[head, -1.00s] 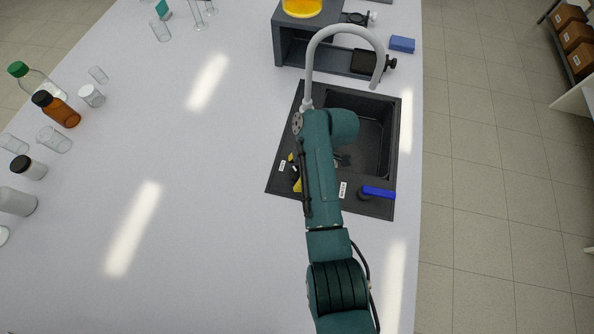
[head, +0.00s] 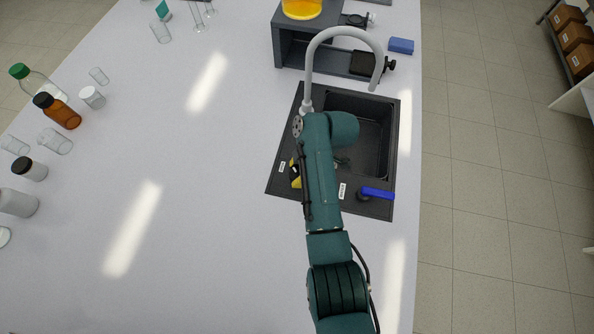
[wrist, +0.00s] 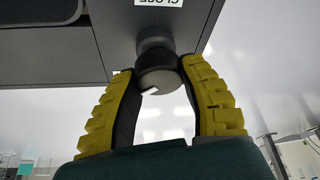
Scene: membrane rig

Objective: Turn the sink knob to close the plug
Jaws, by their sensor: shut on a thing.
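The black sink knob (wrist: 158,76) sits at the edge of the dark sink deck in the wrist view, under a white label (wrist: 158,2) lettered CLOSE. A short white mark shows on the knob. My gripper (wrist: 159,70) has its two yellow-padded fingers closed on opposite sides of the knob. In the head view, my arm covers the knob, and only part of the yellow fingers (head: 295,175) shows at the left side of the black sink (head: 382,210). The plug is not clearly visible.
A grey faucet (head: 313,60) arches over the basin. A grey stand (head: 291,48) is behind the sink. The bench middle is clear.

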